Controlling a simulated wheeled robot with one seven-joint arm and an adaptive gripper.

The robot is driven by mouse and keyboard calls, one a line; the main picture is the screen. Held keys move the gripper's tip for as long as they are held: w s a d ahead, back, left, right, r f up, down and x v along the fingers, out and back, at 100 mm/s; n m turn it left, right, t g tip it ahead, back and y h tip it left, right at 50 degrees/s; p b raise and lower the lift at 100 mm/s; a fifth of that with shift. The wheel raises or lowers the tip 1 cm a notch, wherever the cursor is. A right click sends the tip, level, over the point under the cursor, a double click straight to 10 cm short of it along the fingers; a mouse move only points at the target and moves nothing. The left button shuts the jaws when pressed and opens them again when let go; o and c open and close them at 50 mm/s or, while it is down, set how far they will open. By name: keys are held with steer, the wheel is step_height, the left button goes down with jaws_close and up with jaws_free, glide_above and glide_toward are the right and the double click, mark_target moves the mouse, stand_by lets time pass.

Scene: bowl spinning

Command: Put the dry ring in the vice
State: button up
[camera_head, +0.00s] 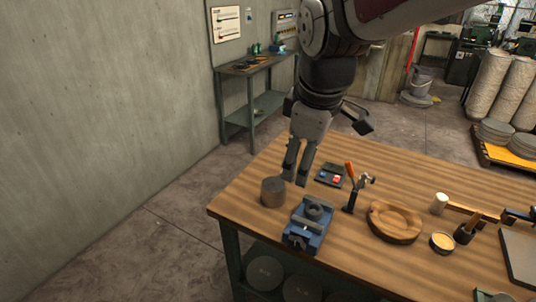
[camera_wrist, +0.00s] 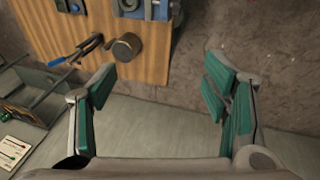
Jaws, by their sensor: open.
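The blue vice (camera_head: 304,238) stands near the table's front left edge; part of it shows at the top of the wrist view (camera_wrist: 157,10). A grey round piece (camera_head: 315,211), which looks like a ring, sits on the vice; I cannot tell whether the jaws grip it. My gripper (camera_head: 295,179) is above the table's left side, fingers pointing down, behind the vice in the head view. In the wrist view its fingers are wide apart with nothing between them (camera_wrist: 160,85). I cannot tell which piece is the dry ring.
A grey cylinder (camera_head: 272,192) stands left of the vice, close to my fingers. A red-handled clamp (camera_head: 351,188), a small box with buttons (camera_head: 330,176) and a wooden bowl (camera_head: 394,221) stand to the right. The wooden table (camera_head: 250,222) ends just left of the cylinder.

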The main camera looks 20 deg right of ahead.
steer(key=s+a+r+m+t, duration=0.1)
steer(key=s+a+m, duration=0.1)
steer(key=s+m, duration=0.2)
steer(key=s+a+r+m+t+y, duration=0.1)
steer(key=s+a+m, duration=0.2)
steer(key=s, duration=0.3)
steer(key=shift+r+m, duration=0.25)
steer(key=shift+m, duration=0.35)
